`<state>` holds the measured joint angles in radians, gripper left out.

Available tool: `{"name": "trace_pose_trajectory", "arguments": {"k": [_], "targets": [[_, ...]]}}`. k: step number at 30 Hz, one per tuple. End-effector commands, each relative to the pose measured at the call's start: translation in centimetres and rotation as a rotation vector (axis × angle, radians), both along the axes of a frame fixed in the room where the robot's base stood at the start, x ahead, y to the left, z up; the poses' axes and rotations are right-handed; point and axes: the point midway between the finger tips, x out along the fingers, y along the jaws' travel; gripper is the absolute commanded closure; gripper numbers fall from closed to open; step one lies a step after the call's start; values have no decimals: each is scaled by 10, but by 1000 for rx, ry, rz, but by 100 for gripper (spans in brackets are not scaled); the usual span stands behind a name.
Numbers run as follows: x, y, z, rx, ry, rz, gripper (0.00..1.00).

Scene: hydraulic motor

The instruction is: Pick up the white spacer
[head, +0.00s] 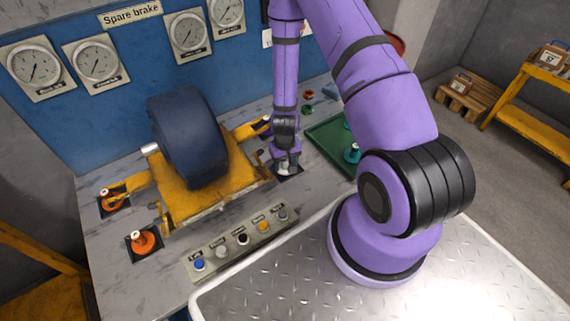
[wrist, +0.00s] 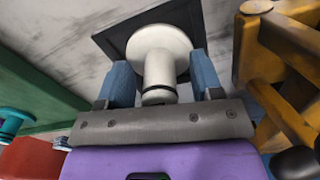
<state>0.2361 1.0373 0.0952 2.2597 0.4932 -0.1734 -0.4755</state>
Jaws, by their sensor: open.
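The white spacer (wrist: 160,72) stands on a dark square pad (wrist: 118,34) in the wrist view. It has a wide round flange and a narrower stem with a dark ring. My gripper (wrist: 163,80) is open, with one blue finger on each side of the spacer's stem. I cannot tell whether either finger touches it. In the head view my gripper (head: 287,166) is low over the pad (head: 290,178), right of the yellow frame. The spacer (head: 285,170) is mostly hidden there by the gripper.
The yellow frame (head: 180,200) with a dark blue wheel (head: 185,135) stands close on the left. A green tray (head: 325,142) with a teal piece (head: 351,153) lies on the right. A button panel (head: 240,243) is in front. Orange pieces (head: 144,242) sit on pads at the left.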

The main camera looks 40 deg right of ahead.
Motion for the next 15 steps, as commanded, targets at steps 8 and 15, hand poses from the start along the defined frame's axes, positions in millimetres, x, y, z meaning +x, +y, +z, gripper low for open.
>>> {"name": "trace_pose_trajectory", "arguments": {"k": [8, 15], "targets": [[0, 0, -6, 0, -1, 0, 40], [0, 0, -6, 0, 0, 0, 77]]}}
